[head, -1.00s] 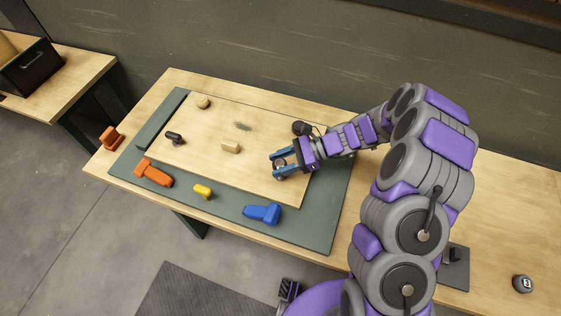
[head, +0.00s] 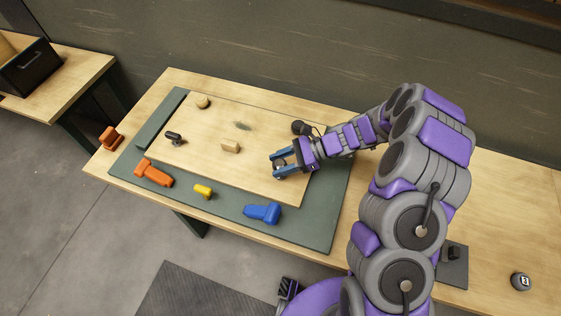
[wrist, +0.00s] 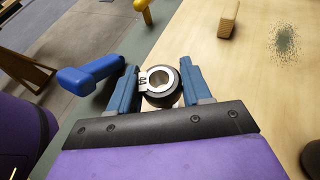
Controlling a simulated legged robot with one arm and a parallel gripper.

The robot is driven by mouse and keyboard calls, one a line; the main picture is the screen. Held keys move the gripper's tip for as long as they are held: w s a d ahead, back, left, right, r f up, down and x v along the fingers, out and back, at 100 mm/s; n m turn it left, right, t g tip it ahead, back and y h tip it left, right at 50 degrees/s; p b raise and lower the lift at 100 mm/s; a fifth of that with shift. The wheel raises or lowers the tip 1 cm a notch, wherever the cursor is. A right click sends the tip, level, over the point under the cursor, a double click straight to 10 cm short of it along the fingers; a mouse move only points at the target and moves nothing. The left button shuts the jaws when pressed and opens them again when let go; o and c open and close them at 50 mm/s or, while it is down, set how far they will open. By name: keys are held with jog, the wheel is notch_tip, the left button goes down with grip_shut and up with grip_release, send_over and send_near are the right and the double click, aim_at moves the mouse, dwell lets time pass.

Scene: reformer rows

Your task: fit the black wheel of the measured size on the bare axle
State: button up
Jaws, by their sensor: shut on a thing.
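My gripper (head: 281,163) is low over the right part of the pale board. In the wrist view my gripper (wrist: 159,82) has its two blue fingers on either side of a black wheel (wrist: 163,98). The wheel has a pale metal ring around an open hole, and a small white tag with dark marks that look like 44. The fingers are shut on it. In the head view the fingers mostly hide this wheel. I cannot make out the bare axle for certain in either view.
On the pale board (head: 272,187) are a wooden block (head: 231,147), a round wooden knob (head: 203,102) and a small dark piece (head: 174,138). A black round thing (head: 301,128) is behind my gripper. Orange (head: 153,174), yellow (head: 203,191) and blue (head: 262,213) pieces lie along the front.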

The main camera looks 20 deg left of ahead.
jog(key=shift+f+b, duration=0.5)
jog(key=shift+f, duration=1.45)
jog(key=o, duration=1.1)
jog(key=p+v, duration=0.3)
jog(key=v, duration=1.4)
jog(key=shift+w+d, duration=0.15)
jog(key=shift+w, duration=0.05)
jog(key=shift+r, duration=0.1)
jog(key=s+r+n+h, duration=0.5)
jog(key=s+r+n, duration=0.3)
jog(key=s+r, duration=0.65)
jog(key=s+d+r+n+t+h, duration=0.1)
jog(key=s+d+h, duration=0.1)
jog(key=s+d, duration=0.2)
jog(key=s+d+r+n+t+h, duration=0.1)
jog(key=s+d, duration=0.3)
jog(key=s, duration=0.4)
jog(key=s+d+r+n+t+h, duration=0.1)
jog(key=s+d+r+n+h, duration=0.1)
jog(key=s, duration=0.5)
jog(key=shift+d+r+n+t+h, duration=0.2)
jog(key=shift+d+n+t+h, duration=0.25)
jog(key=shift+d+h, duration=0.65)
